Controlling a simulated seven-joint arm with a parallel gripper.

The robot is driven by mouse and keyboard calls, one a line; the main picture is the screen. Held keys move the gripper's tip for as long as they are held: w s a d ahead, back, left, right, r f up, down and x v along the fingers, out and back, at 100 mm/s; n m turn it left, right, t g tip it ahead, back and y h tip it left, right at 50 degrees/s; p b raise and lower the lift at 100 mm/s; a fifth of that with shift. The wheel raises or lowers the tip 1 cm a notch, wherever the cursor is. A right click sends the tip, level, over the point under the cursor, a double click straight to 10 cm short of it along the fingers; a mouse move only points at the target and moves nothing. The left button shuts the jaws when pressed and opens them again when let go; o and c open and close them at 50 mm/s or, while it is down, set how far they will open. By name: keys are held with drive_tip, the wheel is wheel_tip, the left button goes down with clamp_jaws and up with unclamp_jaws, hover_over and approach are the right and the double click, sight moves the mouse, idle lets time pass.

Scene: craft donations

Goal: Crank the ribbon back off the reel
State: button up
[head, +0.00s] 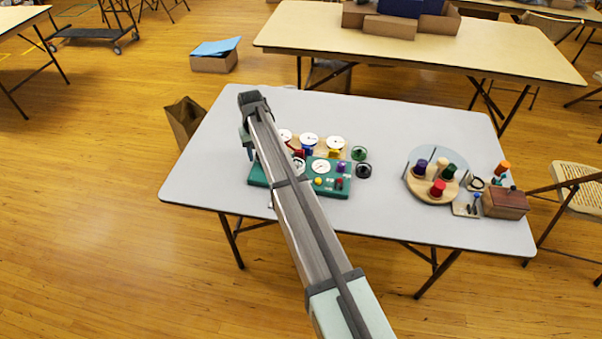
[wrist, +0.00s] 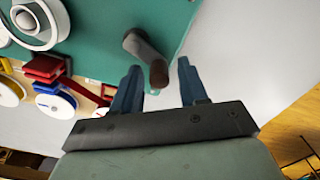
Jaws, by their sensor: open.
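The teal board (head: 331,187) lies on the grey table, partly hidden by my arm in the head view. In the wrist view the board (wrist: 95,50) carries a grey crank arm with a brown knob (wrist: 158,74) near its edge. A white, ring-shaped round part, possibly the reel (wrist: 40,20), sits at upper left, cut off by the frame. I can make out no ribbon. My gripper (wrist: 159,63) is open, its blue fingers on either side of the knob in the picture, with a gap at each side. Whether the knob is at fingertip depth I cannot tell.
Red and blue clamps with white discs (wrist: 55,105) stand on a wooden strip beside the board. Dark and green spools (head: 363,170) lie to the right. A round wooden stand (head: 432,190) with coloured spools and a brown box (head: 505,204) fill the right end. The table's middle back is clear.

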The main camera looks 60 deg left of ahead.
drive_tip(key=shift+r, duration=0.1)
drive_tip(key=shift+r, duration=3.7)
drive_tip(key=shift+w, duration=0.15)
